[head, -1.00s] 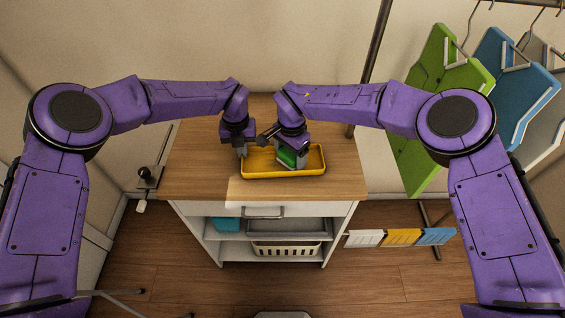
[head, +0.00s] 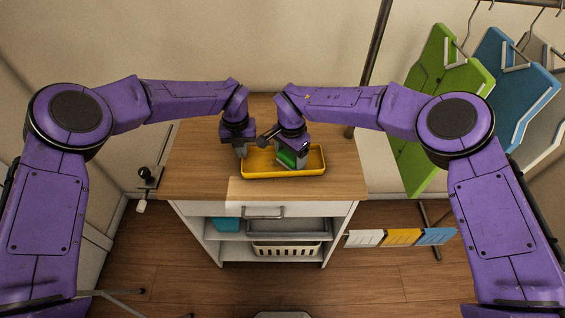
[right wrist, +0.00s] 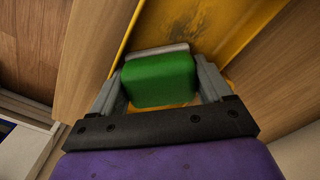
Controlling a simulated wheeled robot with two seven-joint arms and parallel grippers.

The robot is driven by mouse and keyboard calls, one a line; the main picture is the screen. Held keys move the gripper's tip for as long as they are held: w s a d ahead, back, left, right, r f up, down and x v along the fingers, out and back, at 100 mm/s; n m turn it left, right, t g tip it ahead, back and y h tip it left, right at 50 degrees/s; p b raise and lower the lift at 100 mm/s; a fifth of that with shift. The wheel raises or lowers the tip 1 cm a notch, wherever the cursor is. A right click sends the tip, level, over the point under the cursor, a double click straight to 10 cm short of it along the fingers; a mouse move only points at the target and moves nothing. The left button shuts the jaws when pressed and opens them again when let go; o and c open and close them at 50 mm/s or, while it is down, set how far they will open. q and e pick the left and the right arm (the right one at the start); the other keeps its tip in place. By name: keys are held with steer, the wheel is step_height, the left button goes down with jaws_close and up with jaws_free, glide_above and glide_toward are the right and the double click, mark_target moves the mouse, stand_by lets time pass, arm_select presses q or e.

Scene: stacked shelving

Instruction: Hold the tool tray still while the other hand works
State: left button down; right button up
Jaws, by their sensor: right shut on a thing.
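The yellow tool tray (head: 270,176) lies on the wooden top of a white cabinet. It also fills the upper middle of the right wrist view (right wrist: 215,35). My left gripper (head: 242,152) points down at the tray's left end, by the rim. The picture is too small to tell whether its fingers are closed on the rim. My right gripper (head: 291,164) is over the middle of the tray, shut on a green block (right wrist: 160,80) with a pale grey edge. The block sits between both fingers, at or just above the tray floor; I cannot tell if it touches.
The wooden cabinet top (head: 195,175) is clear around the tray. Below are a drawer handle (head: 262,212) and open shelves with a cream basket (head: 287,248). Green (head: 405,160) and blue (head: 530,85) boards hang from a rack at the right.

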steer(key=shift+f, duration=0.15)
stand_by(0.4)
steer(key=shift+s, duration=0.1)
steer(key=shift+s, duration=0.65)
steer(key=o, duration=0.5)
steer(key=shift+o, duration=0.2)
steer(key=shift+r, duration=0.3)
steer(key=c, duration=0.8)
steer(key=shift+r, duration=0.1)
